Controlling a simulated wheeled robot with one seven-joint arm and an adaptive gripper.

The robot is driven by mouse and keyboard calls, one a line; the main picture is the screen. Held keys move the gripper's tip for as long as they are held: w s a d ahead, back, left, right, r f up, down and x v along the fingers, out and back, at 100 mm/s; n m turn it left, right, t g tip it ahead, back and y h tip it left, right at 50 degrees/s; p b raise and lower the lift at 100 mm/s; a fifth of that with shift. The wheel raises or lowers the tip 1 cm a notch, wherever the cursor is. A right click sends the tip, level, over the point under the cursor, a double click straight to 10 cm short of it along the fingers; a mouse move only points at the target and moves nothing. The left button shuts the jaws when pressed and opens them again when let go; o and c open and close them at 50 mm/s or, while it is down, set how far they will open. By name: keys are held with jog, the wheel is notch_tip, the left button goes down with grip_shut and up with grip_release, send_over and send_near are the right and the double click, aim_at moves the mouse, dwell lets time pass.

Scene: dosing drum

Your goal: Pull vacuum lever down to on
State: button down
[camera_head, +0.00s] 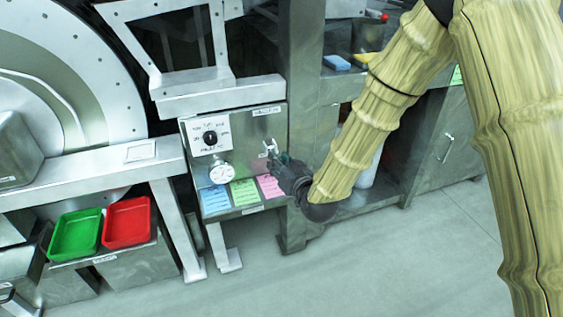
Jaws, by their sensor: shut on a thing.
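A grey metal panel (251,125) stands left of my yellow-sleeved arm. It carries a white plate with a black rotary knob (210,137) and a round white gauge (222,173). My dark gripper (273,154) is at the panel's right half, right of the gauge, and is shut on the vacuum lever. A small pale piece shows at the fingertips, but I cannot tell if it is lever or finger. The lever is mostly hidden by the gripper, and its angle cannot be made out.
Blue, green and pink notes (243,192) lie below the gauge. A green tray (75,234) and a red tray (127,222) stand at the lower left. A large metal drum (95,75) is at the left. Grey floor (400,270) is open at the front.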

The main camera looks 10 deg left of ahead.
jog(key=shift+s+f, duration=0.1)
jog(key=shift+f, duration=0.15)
jog(key=c, duration=1.1)
grip_release()
jog(key=shift+a+f, duration=0.1)
jog(key=v, duration=1.2)
jog(key=shift+r, duration=0.25)
